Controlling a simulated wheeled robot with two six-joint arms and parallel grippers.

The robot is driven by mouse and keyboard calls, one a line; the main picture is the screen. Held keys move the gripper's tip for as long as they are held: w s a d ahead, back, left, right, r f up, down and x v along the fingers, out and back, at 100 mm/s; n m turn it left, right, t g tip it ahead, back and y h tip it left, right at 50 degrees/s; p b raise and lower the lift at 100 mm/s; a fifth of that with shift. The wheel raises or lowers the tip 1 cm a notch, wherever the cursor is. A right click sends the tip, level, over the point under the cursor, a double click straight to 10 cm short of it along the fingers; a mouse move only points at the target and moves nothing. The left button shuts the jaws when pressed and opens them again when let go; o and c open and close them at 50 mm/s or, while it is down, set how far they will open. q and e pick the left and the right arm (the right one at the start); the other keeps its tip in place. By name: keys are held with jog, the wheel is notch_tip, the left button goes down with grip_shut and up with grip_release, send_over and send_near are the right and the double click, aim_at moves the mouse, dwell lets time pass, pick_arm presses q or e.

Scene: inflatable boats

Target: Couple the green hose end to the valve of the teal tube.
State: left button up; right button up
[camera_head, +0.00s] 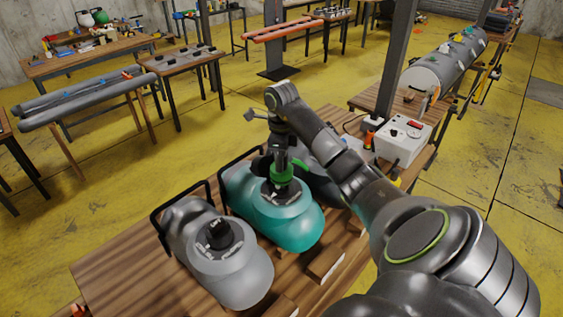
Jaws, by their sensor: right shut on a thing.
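The teal tube (305,222) lies on the wooden table in the middle of the view. Its dark valve (283,190) is on top. The green hose end (281,174) is in my right gripper (281,160), right over this valve. The gripper points down and is shut on the hose end. I cannot tell whether the hose end touches the valve or sits just above it. The gripper partly hides the valve and the hose end. My left gripper is not in view.
A grey tube (247,285) with a black-capped valve (219,234) lies left of the teal one. Another grey tube is partly hidden behind my arm. A white control box (402,140) stands at the right. Wooden blocks (325,264) lie at the front edge.

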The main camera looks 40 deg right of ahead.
jog(key=shift+f+b, duration=0.9)
jog(key=shift+f, duration=0.2)
jog(key=shift+f+b, duration=0.4)
jog(key=shift+b, duration=0.2)
jog(key=shift+f+b, duration=0.8)
jog(key=shift+f, duration=0.05)
dwell(0.6)
jog(key=m, duration=0.4)
jog(key=shift+p, duration=0.35)
